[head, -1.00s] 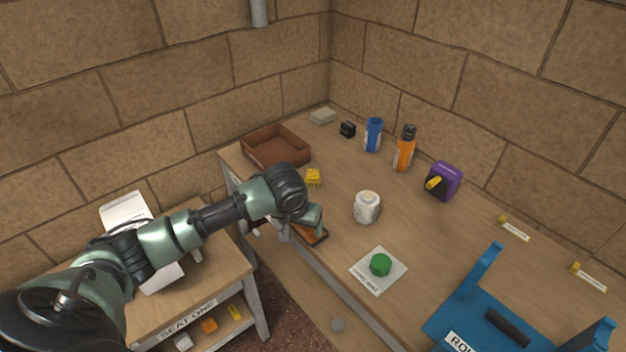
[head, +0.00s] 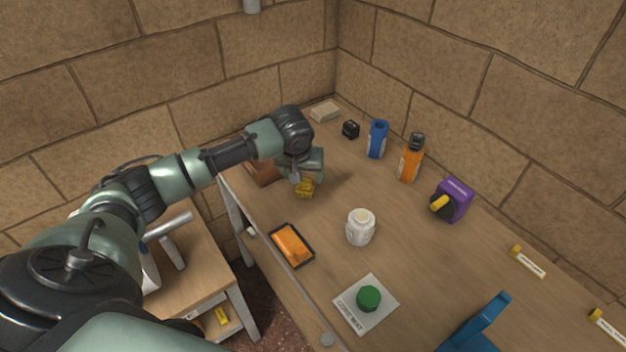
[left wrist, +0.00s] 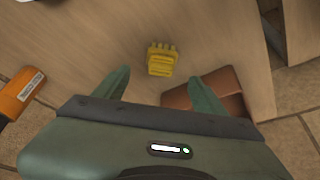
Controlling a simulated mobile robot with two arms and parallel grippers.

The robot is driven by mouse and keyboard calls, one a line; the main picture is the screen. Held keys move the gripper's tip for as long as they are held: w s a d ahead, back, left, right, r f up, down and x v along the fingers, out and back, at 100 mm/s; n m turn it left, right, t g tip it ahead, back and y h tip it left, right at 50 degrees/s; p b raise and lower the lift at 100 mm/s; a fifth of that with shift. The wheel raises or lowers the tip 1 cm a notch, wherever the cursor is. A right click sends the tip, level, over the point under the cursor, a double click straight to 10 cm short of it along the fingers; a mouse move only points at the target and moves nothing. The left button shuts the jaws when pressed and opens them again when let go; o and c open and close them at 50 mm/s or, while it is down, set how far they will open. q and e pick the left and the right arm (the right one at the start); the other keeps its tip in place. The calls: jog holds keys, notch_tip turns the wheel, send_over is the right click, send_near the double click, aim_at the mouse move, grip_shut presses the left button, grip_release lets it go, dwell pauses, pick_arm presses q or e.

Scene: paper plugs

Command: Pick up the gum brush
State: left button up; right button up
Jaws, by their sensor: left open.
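A small yellow piece (head: 304,189) with short prongs along one edge lies on the tabletop near its left end. It shows whole in the left wrist view (left wrist: 161,60). It may be the gum brush, but I cannot be sure. My left gripper (head: 300,178) is above and close to it, partly covering it in the head view. In the left wrist view its fingers (left wrist: 159,82) are spread and empty, with the yellow piece beyond the gap between them. My right gripper is not in view.
A brown tray (head: 262,172) is behind my left gripper. Blue (head: 377,139) and orange (head: 411,158) bottles and a purple item (head: 455,199) are farther right.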

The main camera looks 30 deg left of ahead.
aim_at(304, 182)
pick_arm(q)
jog(key=shift+w+a+f, duration=0.1)
jog(key=shift+f, duration=0.35)
jog(key=shift+s+p+x, duration=0.2)
jog(key=shift+p+x, duration=0.25)
jog(key=shift+x, duration=0.6)
jog(key=x, duration=0.4)
jog(key=shift+w+r, duration=0.1)
jog(key=c, duration=1.4)
grip_shut()
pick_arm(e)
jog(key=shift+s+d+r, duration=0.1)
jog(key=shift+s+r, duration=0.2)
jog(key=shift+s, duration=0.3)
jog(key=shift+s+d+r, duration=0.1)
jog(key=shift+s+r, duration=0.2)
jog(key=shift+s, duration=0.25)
pick_arm(q)
jog(key=shift+r, duration=0.1)
